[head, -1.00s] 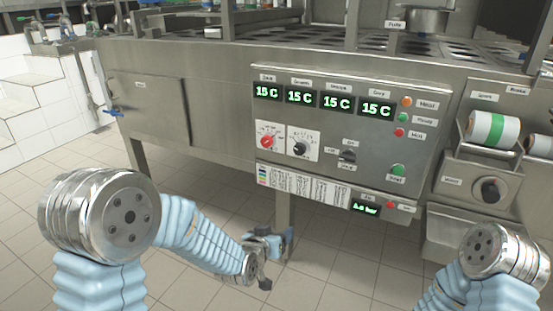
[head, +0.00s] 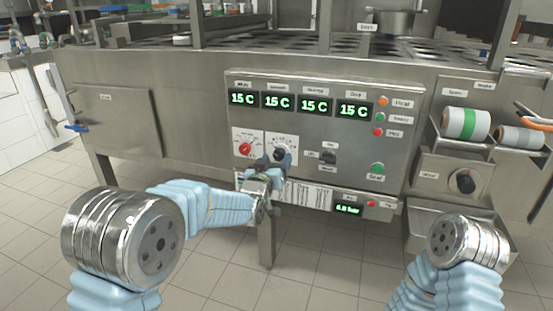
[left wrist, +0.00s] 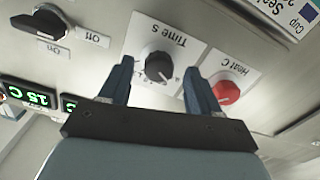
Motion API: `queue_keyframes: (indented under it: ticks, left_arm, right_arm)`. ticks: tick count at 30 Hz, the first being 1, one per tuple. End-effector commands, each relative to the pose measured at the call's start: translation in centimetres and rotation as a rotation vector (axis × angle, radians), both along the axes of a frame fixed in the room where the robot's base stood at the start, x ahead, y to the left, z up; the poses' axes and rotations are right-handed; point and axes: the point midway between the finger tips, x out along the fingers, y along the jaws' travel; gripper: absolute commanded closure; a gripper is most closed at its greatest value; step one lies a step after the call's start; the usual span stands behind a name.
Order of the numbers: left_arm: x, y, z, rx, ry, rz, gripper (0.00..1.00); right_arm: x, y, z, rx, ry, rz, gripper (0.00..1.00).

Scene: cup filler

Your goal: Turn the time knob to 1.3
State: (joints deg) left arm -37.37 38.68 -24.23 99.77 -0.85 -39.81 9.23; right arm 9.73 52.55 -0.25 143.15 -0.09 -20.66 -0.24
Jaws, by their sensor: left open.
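The black time knob (left wrist: 158,66) sits on a white dial plate marked "Time S", upside down in the left wrist view. My left gripper (left wrist: 160,72) is open, with one blue finger on each side of the knob. The fingers appear apart from the knob. In the head view my left gripper (head: 277,163) is in front of the lower part of the time dial plate (head: 282,141) and partly covers the knob. The knob's exact setting is too small to read. My right gripper is not in view.
The red heat knob (left wrist: 226,93) is close beside one left finger. A black switch (left wrist: 40,22) lies on the other side. Temperature displays (head: 278,103) reading 15 C are above the dials. Coloured buttons (head: 380,117) are at the panel's right.

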Motion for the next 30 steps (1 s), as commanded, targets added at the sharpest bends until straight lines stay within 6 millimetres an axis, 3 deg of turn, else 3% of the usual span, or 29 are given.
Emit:
queue_keyframes:
  ticks: [12,23,30]
  left_arm:
    - [1.08,-0.38,-0.03,0.000,0.001,-0.001,0.37]
    - [1.05,-0.38,-0.03,0.000,0.001,-0.001,0.92]
    - [1.05,-0.38,-0.13,0.017,-0.005,-0.001,0.93]
  right_arm:
    - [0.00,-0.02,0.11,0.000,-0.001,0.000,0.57]
    - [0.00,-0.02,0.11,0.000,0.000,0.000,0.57]
    - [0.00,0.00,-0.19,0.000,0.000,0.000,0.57]
